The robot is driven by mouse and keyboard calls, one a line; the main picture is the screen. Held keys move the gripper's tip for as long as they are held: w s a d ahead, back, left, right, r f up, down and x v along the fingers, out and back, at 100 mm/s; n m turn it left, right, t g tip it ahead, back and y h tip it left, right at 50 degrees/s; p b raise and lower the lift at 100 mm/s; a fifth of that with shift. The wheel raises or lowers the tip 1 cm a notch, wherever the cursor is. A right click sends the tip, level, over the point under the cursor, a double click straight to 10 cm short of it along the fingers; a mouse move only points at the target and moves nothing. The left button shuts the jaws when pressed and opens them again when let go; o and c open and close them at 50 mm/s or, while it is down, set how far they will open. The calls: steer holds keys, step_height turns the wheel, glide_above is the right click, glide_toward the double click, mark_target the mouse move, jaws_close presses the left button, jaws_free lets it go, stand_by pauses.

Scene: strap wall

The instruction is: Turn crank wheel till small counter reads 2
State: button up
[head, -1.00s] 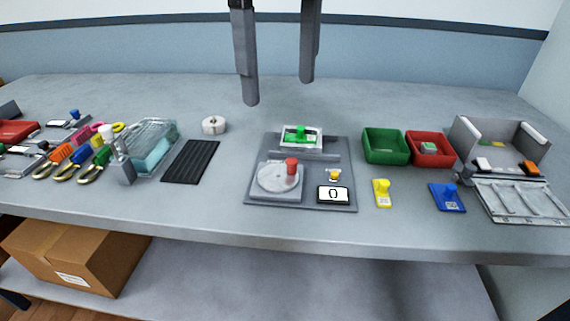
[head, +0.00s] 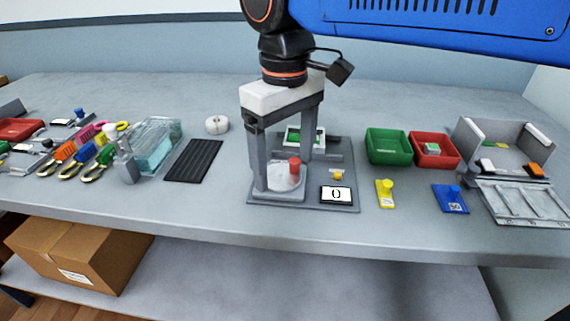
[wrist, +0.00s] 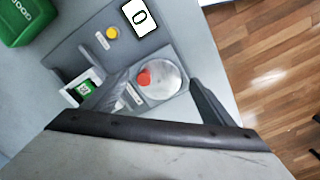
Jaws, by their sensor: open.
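The crank wheel (head: 281,184) is a pale grey disc on a grey base plate (head: 352,207), with an upright red knob (head: 294,166) near its rim. In the wrist view the wheel (wrist: 168,82) and red knob (wrist: 144,78) lie between my fingers. The small counter (head: 336,194) on the plate reads 0; it also shows in the wrist view (wrist: 139,17). My gripper (head: 283,177) is open and points down over the wheel, one finger on each side of it. The knob is not gripped. I cannot tell whether the fingertips touch anything.
A yellow button (head: 337,174) sits behind the counter. A framed green part (head: 293,135) stands at the plate's back, partly hidden by a finger. Green (head: 386,147) and red (head: 433,150) bins stand right. A black ribbed mat (head: 193,161) lies left, with clear table between.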

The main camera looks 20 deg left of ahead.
steer(key=shift+f, duration=0.7)
steer(key=shift+c, duration=0.7)
steer(key=c, duration=0.9)
steer(key=m, duration=0.3)
steer(key=shift+s+m, duration=0.15)
steer(key=shift+m, duration=0.15)
steer(key=shift+s+a+m, duration=0.1)
steer(key=shift+a+m, duration=0.1)
steer(key=shift+m, duration=1.7)
